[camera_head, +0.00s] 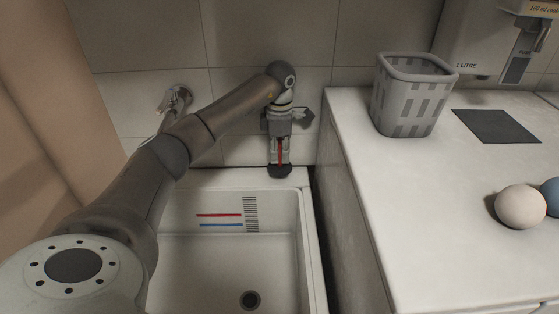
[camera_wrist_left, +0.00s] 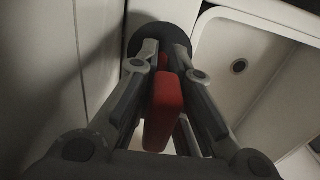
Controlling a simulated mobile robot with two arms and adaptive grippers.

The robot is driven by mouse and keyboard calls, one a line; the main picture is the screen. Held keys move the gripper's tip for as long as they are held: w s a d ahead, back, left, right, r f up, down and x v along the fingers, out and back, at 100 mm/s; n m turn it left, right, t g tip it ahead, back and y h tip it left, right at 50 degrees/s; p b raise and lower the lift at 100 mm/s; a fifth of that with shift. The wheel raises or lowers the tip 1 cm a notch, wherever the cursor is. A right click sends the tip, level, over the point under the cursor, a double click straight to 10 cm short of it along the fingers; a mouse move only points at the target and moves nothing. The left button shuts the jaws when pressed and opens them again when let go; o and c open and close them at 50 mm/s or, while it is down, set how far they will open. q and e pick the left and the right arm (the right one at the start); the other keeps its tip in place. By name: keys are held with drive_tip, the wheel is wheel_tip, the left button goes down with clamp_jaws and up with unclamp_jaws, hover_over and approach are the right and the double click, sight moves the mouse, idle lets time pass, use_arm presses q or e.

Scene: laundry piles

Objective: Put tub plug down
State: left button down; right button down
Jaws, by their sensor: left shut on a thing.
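My left gripper (camera_head: 279,163) points down at the back right corner of the white tub (camera_head: 190,262). It is shut on the tub plug (camera_head: 279,172), a dark round piece at its fingertips. The plug is over the tub's back ledge; I cannot tell if it touches. In the left wrist view the plug (camera_wrist_left: 160,34) shows beyond the fingertips, partly hidden by the fingers. A red block (camera_wrist_left: 164,105) shows between the fingers there. My right gripper is out of view.
A white counter (camera_head: 400,215) stands right of the tub, its side close to my gripper. It bears a grey basket (camera_head: 408,98), a dark mat (camera_head: 495,126) and a pale ball (camera_head: 520,206). A metal tap (camera_head: 178,98) is on the tiled wall behind my arm.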

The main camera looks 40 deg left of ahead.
sight(280, 163)
use_arm(q)
drive_tip(key=shift+w+a+f, duration=0.1)
drive_tip(key=shift+f, duration=0.15)
wheel_tip(280, 163, down, 2)
drive_tip(key=shift+f+p, duration=0.15)
drive_tip(key=shift+p, duration=0.5)
drive_tip(key=shift+f, duration=0.35)
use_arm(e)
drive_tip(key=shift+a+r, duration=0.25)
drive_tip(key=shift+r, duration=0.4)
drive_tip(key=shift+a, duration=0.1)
use_arm(q)
drive_tip(key=shift+f, duration=0.2)
drive_tip(key=c, duration=1.5)
unclamp_jaws()
drive_tip(key=shift+c, duration=0.2)
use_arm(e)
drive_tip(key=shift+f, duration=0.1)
use_arm(q)
drive_tip(key=shift+r, duration=0.1)
